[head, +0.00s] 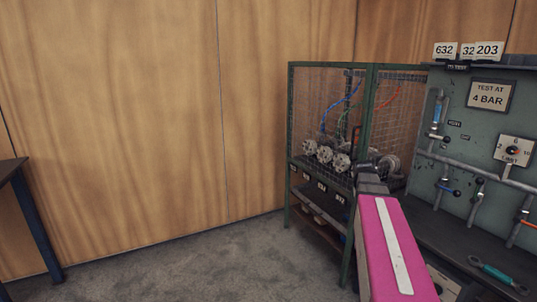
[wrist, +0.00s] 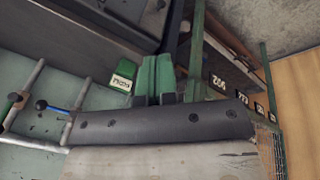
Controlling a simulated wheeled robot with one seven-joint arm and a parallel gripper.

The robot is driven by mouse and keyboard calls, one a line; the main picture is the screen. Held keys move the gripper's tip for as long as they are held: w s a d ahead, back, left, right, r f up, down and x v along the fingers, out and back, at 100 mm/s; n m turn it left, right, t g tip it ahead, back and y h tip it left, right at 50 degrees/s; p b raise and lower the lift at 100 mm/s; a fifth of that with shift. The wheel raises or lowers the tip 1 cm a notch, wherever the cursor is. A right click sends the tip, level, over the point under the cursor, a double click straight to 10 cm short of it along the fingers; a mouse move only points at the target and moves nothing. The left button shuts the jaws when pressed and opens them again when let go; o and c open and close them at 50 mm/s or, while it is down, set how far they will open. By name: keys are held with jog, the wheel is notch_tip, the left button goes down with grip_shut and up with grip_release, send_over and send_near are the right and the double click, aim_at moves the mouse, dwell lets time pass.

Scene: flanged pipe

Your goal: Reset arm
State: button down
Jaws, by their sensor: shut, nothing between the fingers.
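My arm, pink with a white stripe, reaches up from the bottom right of the head view, ending in a dark grey part in front of the cage. In the wrist view my gripper (wrist: 156,65) shows as two green fingers side by side beyond a dark bolted bar. They are shut with nothing held. The fingers point toward the gap between the grey-green test panel (wrist: 50,60) and the cage. The fingertips cannot be made out in the head view.
A green-framed mesh cage (head: 290,130) holds several round metal flanges (head: 325,154) on a shelf. The test bench (head: 440,225) with valves and gauge stands close on the right. A dark table (head: 12,170) is at far left. Carpet (head: 200,272) between is clear.

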jog(key=s+a+f+n+y, duration=0.1)
jog(key=s+a+f, duration=0.5)
jog(key=a+f, duration=0.2)
jog(key=s+a+f+n+g+y, duration=0.1)
jog(key=s+a+f+n+y, duration=0.1)
jog(key=s+a+f, duration=0.5)
jog(key=a+f, duration=0.2)
jog(key=a, duration=0.4)
jog(key=shift+s+a+f+n, duration=0.25)
jog(key=shift+s+f+n, duration=0.05)
jog(key=shift+d, duration=0.1)
